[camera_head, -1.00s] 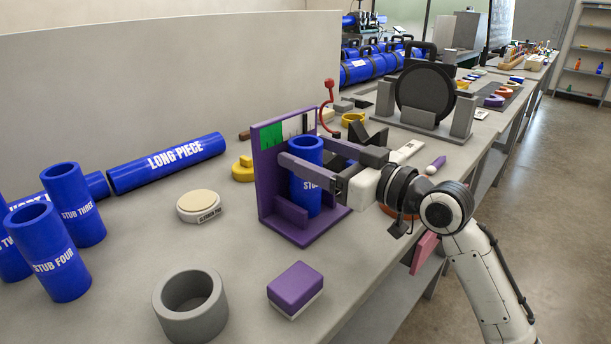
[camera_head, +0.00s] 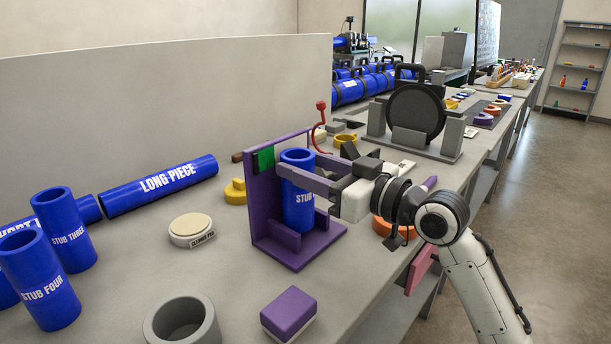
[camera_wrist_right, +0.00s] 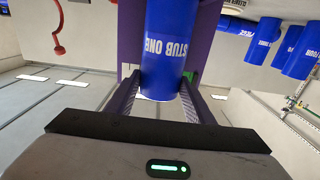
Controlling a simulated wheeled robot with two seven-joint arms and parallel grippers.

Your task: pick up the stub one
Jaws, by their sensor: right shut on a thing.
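The blue stub one (camera_head: 298,205) stands upright in the purple angled stand (camera_head: 262,205) at the middle of the bench in the head view. My right gripper (camera_head: 300,177) comes in from the right and is shut on the stub's upper part. In the right wrist view the stub (camera_wrist_right: 167,50) with its "STUB ONE" lettering lies between the two fingers (camera_wrist_right: 158,95). Whether the stub's lower end touches the stand's base is hard to tell. My left gripper does not show.
Stub four (camera_head: 40,280) and stub three (camera_head: 65,230) stand at the left, near the long piece (camera_head: 160,187). A grey ring (camera_head: 160,325), a purple-topped block (camera_head: 288,312) and a cleaner pad tin (camera_head: 191,231) sit around the stand. An orange ring (camera_head: 385,230) is behind my gripper.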

